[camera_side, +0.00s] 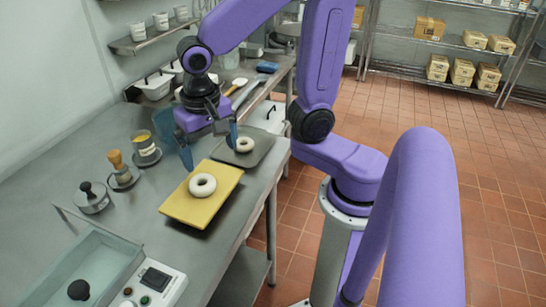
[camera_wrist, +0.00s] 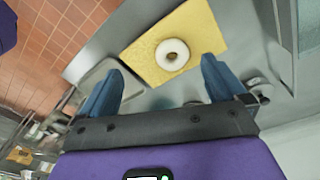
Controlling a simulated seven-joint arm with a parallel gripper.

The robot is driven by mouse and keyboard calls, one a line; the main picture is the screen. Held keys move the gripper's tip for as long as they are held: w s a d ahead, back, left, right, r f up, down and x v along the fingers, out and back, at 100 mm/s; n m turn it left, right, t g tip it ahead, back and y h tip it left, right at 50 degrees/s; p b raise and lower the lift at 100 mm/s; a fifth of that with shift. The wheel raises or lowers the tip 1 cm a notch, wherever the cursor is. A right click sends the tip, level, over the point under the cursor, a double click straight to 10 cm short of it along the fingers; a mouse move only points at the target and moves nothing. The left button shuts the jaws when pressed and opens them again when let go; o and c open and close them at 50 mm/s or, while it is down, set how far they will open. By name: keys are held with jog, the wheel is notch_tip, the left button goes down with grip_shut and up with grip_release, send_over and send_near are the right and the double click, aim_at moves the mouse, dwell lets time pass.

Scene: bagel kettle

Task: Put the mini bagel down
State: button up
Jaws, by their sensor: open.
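A pale ring-shaped bagel (camera_side: 202,179) lies flat on a yellow board (camera_side: 176,210) on the steel counter. It also shows in the wrist view (camera_wrist: 164,60), beyond my fingertips. A second, smaller-looking pale bagel (camera_side: 245,150) lies on a grey tray (camera_side: 262,151) beside the board. I cannot make it out in the wrist view. My gripper (camera_side: 211,149) is open, its blue fingers spread wide with nothing between them. It is above the counter, behind the board in the side view, with the right finger close to the tray's bagel. In the wrist view the gripper (camera_wrist: 160,86) is also empty.
A brush (camera_side: 117,162) on a stand, a glass jar (camera_side: 145,145) and a knobbed lid (camera_side: 91,200) stand left of the board. A steel basin (camera_side: 75,262) and a control box (camera_side: 150,285) are in front. White bins and utensils lie behind.

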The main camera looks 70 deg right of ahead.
jog(key=s+d+f+n+y, duration=0.1)
jog(key=s+d+n, duration=0.2)
jog(key=s+n, duration=1)
jog(key=shift+s+n, duration=0.25)
jog(key=shift+n, duration=2.25)
jog(key=shift+f, duration=0.1)
